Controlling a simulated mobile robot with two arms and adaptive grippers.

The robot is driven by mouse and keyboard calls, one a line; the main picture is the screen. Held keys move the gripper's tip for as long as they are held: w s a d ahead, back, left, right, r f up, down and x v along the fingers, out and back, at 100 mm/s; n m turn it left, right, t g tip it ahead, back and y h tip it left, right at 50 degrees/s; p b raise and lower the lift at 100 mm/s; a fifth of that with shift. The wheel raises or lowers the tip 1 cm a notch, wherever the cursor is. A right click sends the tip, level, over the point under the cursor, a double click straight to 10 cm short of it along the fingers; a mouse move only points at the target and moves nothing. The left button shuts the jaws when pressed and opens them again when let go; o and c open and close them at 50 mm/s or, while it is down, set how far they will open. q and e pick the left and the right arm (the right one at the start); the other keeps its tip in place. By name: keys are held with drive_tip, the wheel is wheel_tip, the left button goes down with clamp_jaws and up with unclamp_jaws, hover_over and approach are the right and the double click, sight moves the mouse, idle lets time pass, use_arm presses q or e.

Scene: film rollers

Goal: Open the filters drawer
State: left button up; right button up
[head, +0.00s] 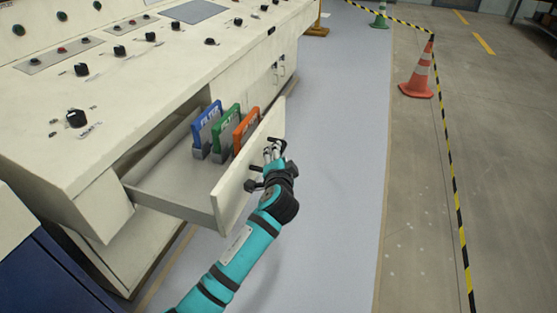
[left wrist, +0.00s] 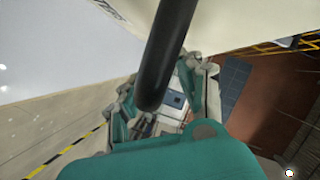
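The filters drawer (head: 165,182) stands pulled out of the cream console, its inside visible from above. A blue filter (head: 206,122), a green filter (head: 226,125) and an orange filter (head: 246,127) stand upright inside it. My left gripper (head: 270,152) is at the outer face of the drawer front (head: 232,190), by the dark handle. In the left wrist view a thick black bar (left wrist: 168,45), likely this handle, crosses in front of the gripper fingers. I cannot tell whether the fingers are closed around it. My right gripper is not in view.
The console top (head: 135,65) carries several black knobs. Closed cabinet doors (head: 283,70) lie farther along its front. The light blue floor (head: 335,150) right of the drawer is clear. An orange cone (head: 418,77) and yellow-black tape (head: 452,165) stand beyond it.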

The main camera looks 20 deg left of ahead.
use_arm(q)
drive_tip(key=v, duration=1.2)
drive_tip(key=shift+f, duration=0.2)
